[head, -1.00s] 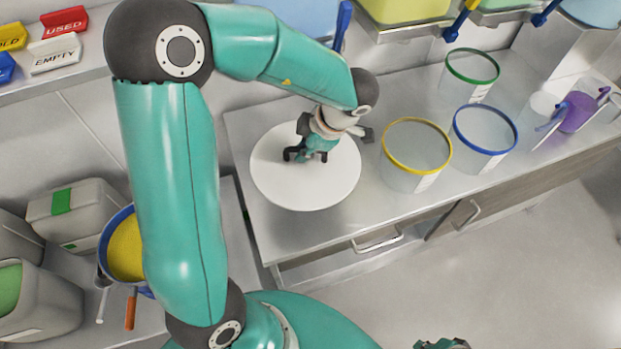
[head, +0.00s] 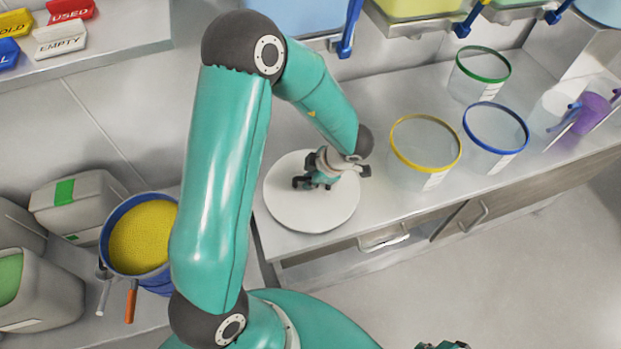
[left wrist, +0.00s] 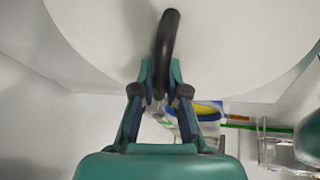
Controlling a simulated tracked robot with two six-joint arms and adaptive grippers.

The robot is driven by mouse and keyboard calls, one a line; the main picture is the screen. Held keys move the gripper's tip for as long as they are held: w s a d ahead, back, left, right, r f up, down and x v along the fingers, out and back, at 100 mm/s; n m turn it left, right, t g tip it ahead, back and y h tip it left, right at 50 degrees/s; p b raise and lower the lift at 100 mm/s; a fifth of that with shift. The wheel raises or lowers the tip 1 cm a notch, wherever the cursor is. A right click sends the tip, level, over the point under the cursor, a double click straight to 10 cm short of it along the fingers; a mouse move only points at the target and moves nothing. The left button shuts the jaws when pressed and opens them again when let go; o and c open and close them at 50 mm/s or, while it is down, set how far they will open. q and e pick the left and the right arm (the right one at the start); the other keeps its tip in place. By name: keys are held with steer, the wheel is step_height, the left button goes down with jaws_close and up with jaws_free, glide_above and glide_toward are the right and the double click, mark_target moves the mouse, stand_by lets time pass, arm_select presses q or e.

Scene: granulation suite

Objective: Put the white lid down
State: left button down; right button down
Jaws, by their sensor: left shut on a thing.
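The white lid (head: 312,213) is a wide round disc over the left end of the steel bench in the head view. My left gripper (head: 318,180) is above its middle and shut on its handle. In the left wrist view the lid (left wrist: 240,40) fills the top, and its dark curved handle (left wrist: 168,45) stands between my left fingers (left wrist: 160,95). The lid looks about level. I cannot tell whether its underside touches the bench. Only a sliver of what looks like my right gripper (head: 443,345) shows at the bottom edge; its fingers cannot be made out.
On the bench (head: 385,95), a clear tub with a yellow rim (head: 425,147) stands right of the lid, beside blue-rimmed (head: 496,130) and green-rimmed (head: 480,72) tubs. A blue bucket of yellow granules (head: 143,235) stands at lower left. Bare bench shows behind the lid.

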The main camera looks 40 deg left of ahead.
arm_select(q)
steer(key=c, duration=1.2)
jaws_free()
steer(key=v, duration=1.2)
steer(key=shift+p, duration=0.45)
